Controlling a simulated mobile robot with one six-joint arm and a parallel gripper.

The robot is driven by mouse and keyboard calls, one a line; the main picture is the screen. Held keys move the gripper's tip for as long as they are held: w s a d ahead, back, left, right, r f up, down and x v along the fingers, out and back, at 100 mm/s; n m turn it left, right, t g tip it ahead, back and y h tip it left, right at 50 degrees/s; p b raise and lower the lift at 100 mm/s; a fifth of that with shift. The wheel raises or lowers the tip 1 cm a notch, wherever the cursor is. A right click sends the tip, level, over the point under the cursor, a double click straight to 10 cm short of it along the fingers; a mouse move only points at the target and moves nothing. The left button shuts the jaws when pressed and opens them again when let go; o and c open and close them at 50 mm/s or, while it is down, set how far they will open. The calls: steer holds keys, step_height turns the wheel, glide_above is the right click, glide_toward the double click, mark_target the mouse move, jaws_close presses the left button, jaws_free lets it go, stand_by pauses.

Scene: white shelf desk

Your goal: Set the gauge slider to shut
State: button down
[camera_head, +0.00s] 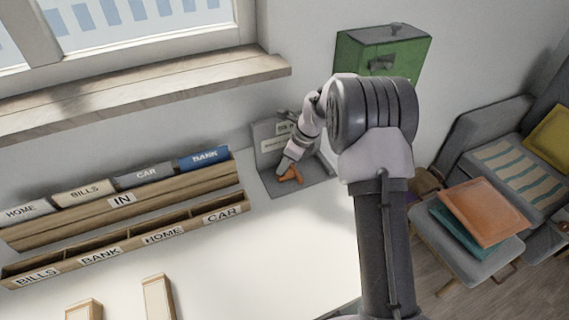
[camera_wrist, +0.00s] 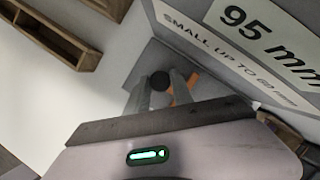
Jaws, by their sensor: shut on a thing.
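The gauge (camera_head: 268,152) is a grey stand with a base plate and a labelled upright back, at the back right of the white desk. In the wrist view its label (camera_wrist: 250,22) reads "95 mm", with a "SMALL UP TO" strip below. An orange part (camera_head: 292,176) shows low on the gauge; it also shows in the wrist view (camera_wrist: 192,80), partly behind a finger. My gripper (camera_head: 285,168) reaches down to it. In the wrist view, my gripper's fingers (camera_wrist: 158,90) stand either side of a dark round knob (camera_wrist: 160,81), shut on the slider. The exact contact is partly hidden.
A wooden rack (camera_head: 130,205) with labelled folders and slots stands left of the gauge. Two wooden blocks (camera_head: 158,300) are at the desk's front. A green box (camera_head: 375,50) hangs on the wall at the right. The desk's middle is clear.

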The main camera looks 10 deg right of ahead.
stand_by(0.5)
steer(key=d+p, duration=0.1)
steer(key=d, duration=0.2)
steer(key=w+d+p, duration=0.1)
steer(key=d+p, duration=0.1)
steer(key=d, duration=0.1)
steer(key=shift+w+d, duration=0.15)
steer(key=shift+d, duration=0.15)
steer(key=c, duration=1.1)
jaws_free()
steer(key=shift+d, duration=0.15)
steer(key=p+v, duration=0.5)
steer(key=v, duration=1.2)
steer(key=shift+d+r+p, duration=0.1)
steer(key=shift+r+p, duration=0.1)
steer(key=shift+p, duration=0.2)
